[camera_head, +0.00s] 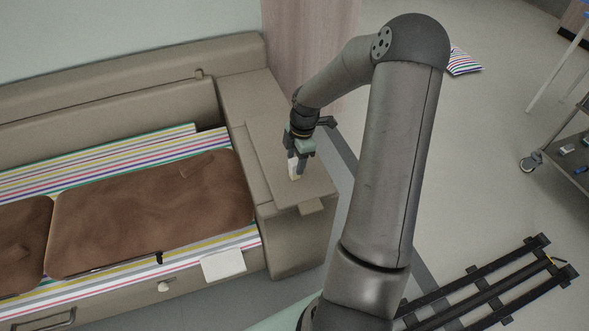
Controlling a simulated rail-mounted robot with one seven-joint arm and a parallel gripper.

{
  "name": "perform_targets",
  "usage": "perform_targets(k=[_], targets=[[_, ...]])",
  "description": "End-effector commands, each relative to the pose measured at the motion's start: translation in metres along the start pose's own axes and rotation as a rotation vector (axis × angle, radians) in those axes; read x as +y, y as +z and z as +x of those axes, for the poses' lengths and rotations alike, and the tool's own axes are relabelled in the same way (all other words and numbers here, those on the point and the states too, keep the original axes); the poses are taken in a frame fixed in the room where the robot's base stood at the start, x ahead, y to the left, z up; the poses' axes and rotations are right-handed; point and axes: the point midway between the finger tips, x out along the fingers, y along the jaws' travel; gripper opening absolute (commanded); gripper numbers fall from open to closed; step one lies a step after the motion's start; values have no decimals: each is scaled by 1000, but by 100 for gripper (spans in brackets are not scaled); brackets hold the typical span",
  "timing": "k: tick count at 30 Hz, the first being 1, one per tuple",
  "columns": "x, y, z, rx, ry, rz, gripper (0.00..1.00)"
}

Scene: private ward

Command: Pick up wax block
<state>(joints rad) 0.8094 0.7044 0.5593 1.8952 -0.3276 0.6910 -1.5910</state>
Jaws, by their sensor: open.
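A small pale, cream-white block (292,169), which looks like the wax block, is at the fingers of my gripper (298,170). My gripper points down over the flat top of the beige end cabinet (312,188) beside the couch. Its jaws are open, with the block between or right beside the fingers; I cannot tell which. The fingers partly hide the block, and whether it rests on the cabinet top is hard to see.
The beige couch (225,95) holds striped bedding (120,165) and brown cushions (150,210). A white card-like item (223,264) is at its front edge. A wheeled cart (565,160) stands at right. A striped pillow (464,62) and a black slatted frame (490,285) lie on the floor.

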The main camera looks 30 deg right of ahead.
Motion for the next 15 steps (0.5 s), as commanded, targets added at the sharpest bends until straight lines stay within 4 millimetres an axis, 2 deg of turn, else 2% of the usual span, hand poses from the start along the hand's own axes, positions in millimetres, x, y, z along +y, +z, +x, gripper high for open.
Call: perform_targets(k=[3, 7, 15], targets=[[-5, -3, 21, 2, -5, -2, 55], [-5, -3, 37, 2, -3, -1, 55], [-4, -2, 43, 0, -1, 0, 55]])
